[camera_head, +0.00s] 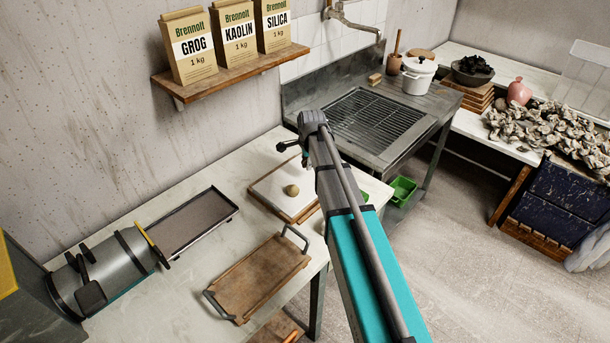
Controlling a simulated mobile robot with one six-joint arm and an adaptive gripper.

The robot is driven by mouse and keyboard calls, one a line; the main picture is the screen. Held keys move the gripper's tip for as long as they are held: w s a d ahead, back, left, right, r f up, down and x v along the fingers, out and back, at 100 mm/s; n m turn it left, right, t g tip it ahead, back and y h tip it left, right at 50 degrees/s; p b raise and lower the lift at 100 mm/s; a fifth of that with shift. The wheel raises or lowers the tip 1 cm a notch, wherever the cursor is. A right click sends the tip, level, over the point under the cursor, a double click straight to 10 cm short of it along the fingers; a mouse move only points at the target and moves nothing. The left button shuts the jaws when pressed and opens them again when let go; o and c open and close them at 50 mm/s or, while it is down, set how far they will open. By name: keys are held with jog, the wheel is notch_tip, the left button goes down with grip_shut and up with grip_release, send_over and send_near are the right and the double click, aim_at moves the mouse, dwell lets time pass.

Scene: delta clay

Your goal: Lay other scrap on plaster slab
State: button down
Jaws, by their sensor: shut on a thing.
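The white plaster slab (272,186) lies in a wooden frame on the pale table, below and left of my arm's end. One small round olive-tan clay scrap (291,190) rests on the slab, right of its middle. My gripper (305,162) is over the slab's far right part, seen small and partly covered by my own arm. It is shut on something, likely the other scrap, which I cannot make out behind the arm. My arm also hides the slab's right edge.
A wooden tray with metal handles (262,278) stands in front of the slab. A dark-rimmed shallow tray (193,222) and a grey cylindrical machine (115,270) are to the left. A sink with a grate (378,122) is behind right. Green containers (402,190) sit lower, right of the table.

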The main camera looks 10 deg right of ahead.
aim_at(306, 174)
jog(key=shift+w+d+f+b, duration=0.25)
jog(key=shift+w+f+b, duration=0.65)
jog(key=shift+f, duration=0.35)
jog(key=shift+w+d+f+b, duration=0.1)
jog(key=shift+w+f+b, duration=0.25)
jog(key=shift+f+b, duration=0.1)
jog(key=shift+s+b+x, duration=0.1)
jog(key=shift+b+x, duration=0.65)
jog(key=shift+s+b+x, duration=0.15)
jog(key=shift+b+x, duration=0.55)
jog(key=shift+x, duration=0.05)
jog(key=shift+f, duration=0.2)
jog(key=shift+c, duration=0.6)
grip_release()
jog(key=shift+r, duration=0.2)
jog(key=p+v, duration=1.1)
jog(key=v, duration=0.1)
jog(key=shift+p, duration=0.4)
